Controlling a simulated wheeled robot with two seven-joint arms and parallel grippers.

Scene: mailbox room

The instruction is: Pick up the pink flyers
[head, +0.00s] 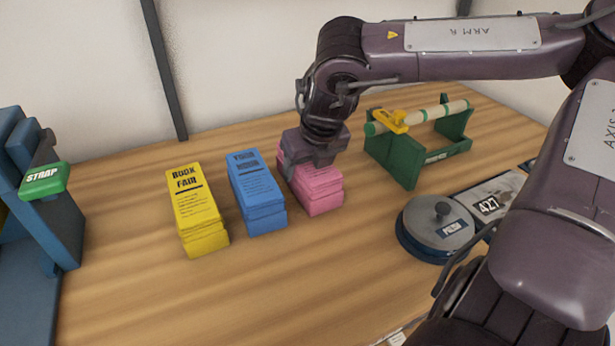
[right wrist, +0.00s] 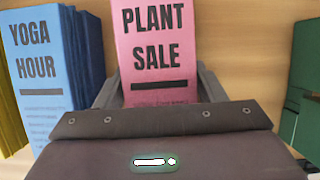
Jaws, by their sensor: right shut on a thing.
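The pink flyers (head: 321,192) are a neat stack on the wooden table, to the right of the blue stack. In the right wrist view the pink stack (right wrist: 153,50) reads "PLANT SALE" and stands between my gripper's two fingers. My right gripper (head: 308,163) is over the back part of the stack in the head view and shut on it. It also shows at the bottom of the right wrist view (right wrist: 155,95). The lower part of the stack is hidden there by the gripper body. My left gripper is not in view.
Blue "YOGA HOUR" flyers (head: 258,196) stand close to the left, and yellow "BOOK FAIR" flyers (head: 195,212) beyond them. A green stand with a roll (head: 398,161) is to the right. A round grey-lidded container (head: 438,226) sits front right. The front table is clear.

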